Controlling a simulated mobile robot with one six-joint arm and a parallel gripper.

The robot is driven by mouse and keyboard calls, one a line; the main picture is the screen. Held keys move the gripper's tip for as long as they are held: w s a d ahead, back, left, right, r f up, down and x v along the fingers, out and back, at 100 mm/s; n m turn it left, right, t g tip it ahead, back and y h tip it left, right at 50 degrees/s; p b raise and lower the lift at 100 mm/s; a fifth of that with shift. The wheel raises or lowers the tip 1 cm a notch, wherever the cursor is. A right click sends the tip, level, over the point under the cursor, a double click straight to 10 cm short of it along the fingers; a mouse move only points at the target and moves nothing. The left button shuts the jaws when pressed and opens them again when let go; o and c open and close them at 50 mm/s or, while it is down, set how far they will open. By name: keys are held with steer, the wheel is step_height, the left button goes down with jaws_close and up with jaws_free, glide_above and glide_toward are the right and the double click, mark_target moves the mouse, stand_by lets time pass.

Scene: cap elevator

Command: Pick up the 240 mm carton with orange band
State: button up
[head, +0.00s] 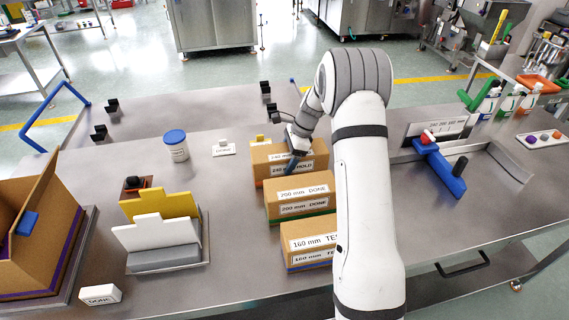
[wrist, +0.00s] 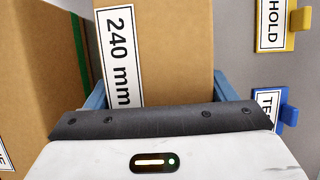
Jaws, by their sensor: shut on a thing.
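The 240 mm carton (head: 262,166) is a brown box at the far end of a row of cartons. Its front label reads 240 mm, with HOLD at its right end; an orange band is hard to make out. My gripper (head: 296,154) reaches down over it from the right and hides part of its front. In the wrist view the carton (wrist: 170,45), labelled 240 mm, stands between my gripper's blue fingers (wrist: 160,92), which are shut on its sides. Its lower part is hidden by the gripper body. I cannot tell whether it is clear of the table.
The green-banded 200 mm carton (head: 282,188) is close in front, and also at left in the wrist view (wrist: 40,75). The blue-banded 160 mm carton (head: 305,238) is nearer. A yellow HOLD sign (wrist: 285,22) and blue TEST sign (wrist: 282,110) stand right.

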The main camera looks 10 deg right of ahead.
steer(key=c, duration=0.3)
steer(key=shift+w+r, duration=0.1)
step_height(320, 180, up, 10)
steer(key=shift+b, duration=1)
